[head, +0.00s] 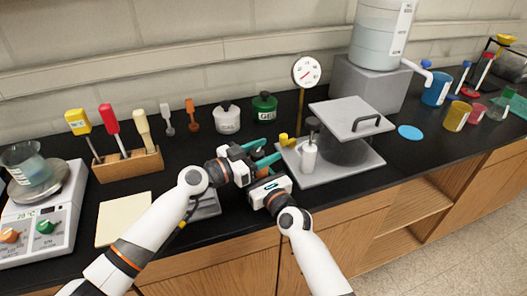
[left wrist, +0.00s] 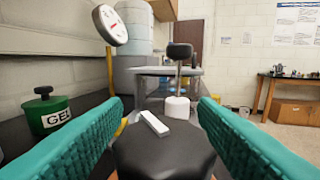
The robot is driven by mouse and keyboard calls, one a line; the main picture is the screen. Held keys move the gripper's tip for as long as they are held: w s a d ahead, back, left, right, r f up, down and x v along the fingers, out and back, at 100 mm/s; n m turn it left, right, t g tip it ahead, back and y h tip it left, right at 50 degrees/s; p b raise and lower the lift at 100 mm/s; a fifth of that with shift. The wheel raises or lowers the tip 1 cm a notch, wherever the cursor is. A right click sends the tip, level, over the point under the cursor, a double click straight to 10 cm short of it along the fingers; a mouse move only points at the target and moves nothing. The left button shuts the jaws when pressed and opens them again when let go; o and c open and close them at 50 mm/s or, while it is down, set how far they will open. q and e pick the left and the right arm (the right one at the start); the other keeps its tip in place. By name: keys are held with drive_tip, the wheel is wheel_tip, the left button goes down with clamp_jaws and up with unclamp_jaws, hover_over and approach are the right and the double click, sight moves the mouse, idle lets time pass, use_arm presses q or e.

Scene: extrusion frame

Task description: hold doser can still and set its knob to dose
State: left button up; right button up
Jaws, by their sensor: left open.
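A dark, many-sided knob (left wrist: 165,158) with a raised white bar on top lies close below the left wrist view, between the two teal fingers of my left gripper. It looks like the doser can's knob; the can's body is hidden there, and in the head view the arms cover that spot. My left gripper (head: 264,153) is open, with a finger on either side of the knob and gaps visible beside it. My right gripper (head: 268,189) is just in front of the left one; its fingers are hidden, so what it holds cannot be seen.
A grey tray (head: 363,165) with a lidded chamber and a white bottle (head: 308,158) stands just right of the grippers. A round dial gauge (head: 306,71) and a green GEL jar (head: 264,106) stand behind. A wooden tool rack (head: 128,164) and scale (head: 42,227) are left.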

drive_tip(key=shift+d, duration=0.1)
use_arm(q)
drive_tip(key=v, duration=1.2)
use_arm(e)
drive_tip(key=o, duration=1.1)
drive_tip(key=shift+o, duration=0.2)
